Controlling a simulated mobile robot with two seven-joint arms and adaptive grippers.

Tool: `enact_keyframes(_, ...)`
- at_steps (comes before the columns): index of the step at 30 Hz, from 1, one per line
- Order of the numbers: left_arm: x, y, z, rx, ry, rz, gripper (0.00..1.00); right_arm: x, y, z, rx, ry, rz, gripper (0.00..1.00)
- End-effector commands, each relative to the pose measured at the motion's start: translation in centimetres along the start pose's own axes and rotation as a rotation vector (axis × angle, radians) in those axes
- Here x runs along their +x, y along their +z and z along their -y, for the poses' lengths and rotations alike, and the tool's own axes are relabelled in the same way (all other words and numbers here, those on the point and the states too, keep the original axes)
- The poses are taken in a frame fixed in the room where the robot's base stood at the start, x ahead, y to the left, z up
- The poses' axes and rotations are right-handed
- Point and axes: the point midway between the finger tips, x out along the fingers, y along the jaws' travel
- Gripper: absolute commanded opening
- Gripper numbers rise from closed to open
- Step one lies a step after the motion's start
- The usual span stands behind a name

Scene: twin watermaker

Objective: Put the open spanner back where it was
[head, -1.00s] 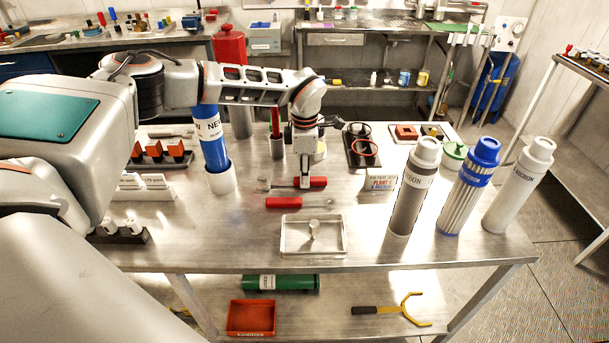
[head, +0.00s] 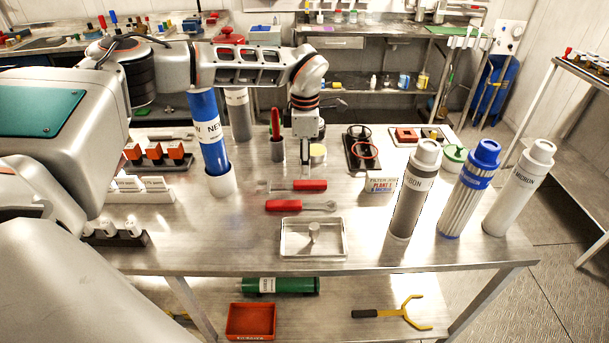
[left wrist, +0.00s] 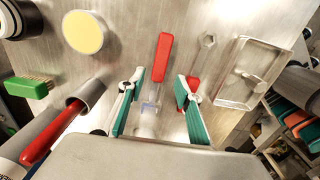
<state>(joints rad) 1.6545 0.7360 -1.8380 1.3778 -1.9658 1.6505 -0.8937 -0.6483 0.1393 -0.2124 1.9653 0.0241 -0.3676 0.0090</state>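Two red-handled tools lie on the steel bench. The front tool (head: 300,205) has its handle on the left and a spanner-like head on the right; it also shows in the left wrist view (left wrist: 208,42). The tool behind it (head: 312,185) has its handle on the right and metal end on the left; its handle shows in the left wrist view (left wrist: 162,57). I cannot tell surely which is the open spanner. My left gripper (head: 305,168) is above the rear tool, its fingers (left wrist: 158,95) apart with nothing held. My right gripper is not in view.
A clear tray (head: 313,238) lies in front of the tools. A grey cup with a red-handled tool (head: 276,135) stands behind, left of my gripper. A blue filter (head: 208,130) stands at left, several filter cartridges (head: 412,195) at right.

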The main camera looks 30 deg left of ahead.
Motion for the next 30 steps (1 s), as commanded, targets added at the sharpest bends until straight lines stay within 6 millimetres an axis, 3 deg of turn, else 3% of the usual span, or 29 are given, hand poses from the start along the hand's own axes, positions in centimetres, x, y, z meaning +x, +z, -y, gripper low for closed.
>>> enact_keyframes(6,-4.2,0.0,-0.1,-0.001,0.002,0.001,0.34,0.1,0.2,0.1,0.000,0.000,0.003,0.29)
enact_keyframes(12,-6.1,0.0,0.0,0.000,0.001,0.000,0.34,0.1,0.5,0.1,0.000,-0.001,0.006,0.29)
enact_keyframes(30,-6.4,0.0,0.0,0.000,0.000,-0.001,0.34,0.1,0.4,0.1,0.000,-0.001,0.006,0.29)
